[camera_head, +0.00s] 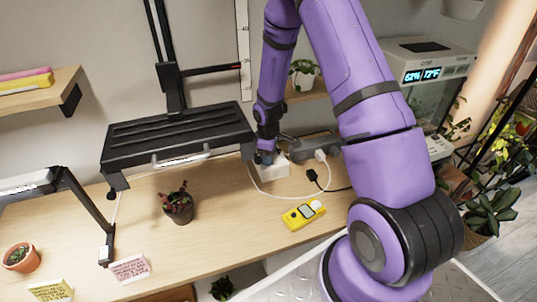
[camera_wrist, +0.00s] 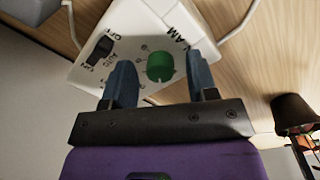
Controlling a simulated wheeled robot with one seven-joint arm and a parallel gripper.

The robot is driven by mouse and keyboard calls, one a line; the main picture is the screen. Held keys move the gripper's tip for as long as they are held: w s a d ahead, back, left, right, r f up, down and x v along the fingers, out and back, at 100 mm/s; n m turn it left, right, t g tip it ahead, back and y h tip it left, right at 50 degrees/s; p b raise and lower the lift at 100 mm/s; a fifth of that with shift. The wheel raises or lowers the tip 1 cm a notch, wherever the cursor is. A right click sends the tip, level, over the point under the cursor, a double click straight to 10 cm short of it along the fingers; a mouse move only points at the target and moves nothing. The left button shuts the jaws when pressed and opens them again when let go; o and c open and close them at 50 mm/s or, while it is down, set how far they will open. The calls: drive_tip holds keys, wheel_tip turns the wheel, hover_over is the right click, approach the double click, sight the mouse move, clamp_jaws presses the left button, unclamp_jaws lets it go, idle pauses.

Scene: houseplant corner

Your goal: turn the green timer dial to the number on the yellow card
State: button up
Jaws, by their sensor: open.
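The green timer dial (camera_wrist: 160,66) is a round knob on a white timer box (camera_wrist: 105,66) in the wrist view. My gripper (camera_wrist: 158,60) is open, with one blue finger on each side of the dial. A gap shows between the dial and each finger. In the head view my gripper (camera_head: 264,158) is at the white timer box (camera_head: 274,170), and the dial cannot be made out there. The yellow card (camera_head: 50,290) stands at the lower left of the table. Its writing is too small to read.
A black switch (camera_wrist: 98,50) sits on the box beside the dial. A pink card (camera_head: 130,268), a potted plant (camera_head: 178,206) and a yellow meter (camera_head: 303,214) stand on the wooden table. White and black cables lie near the box. A black lamp (camera_head: 175,140) overhangs the table's back.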

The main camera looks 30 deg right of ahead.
drive_tip(key=c, duration=0.9)
drive_tip(key=m, duration=0.4)
drive_tip(key=shift+m, duration=0.3)
drive_tip(key=m, duration=0.4)
idle(0.3)
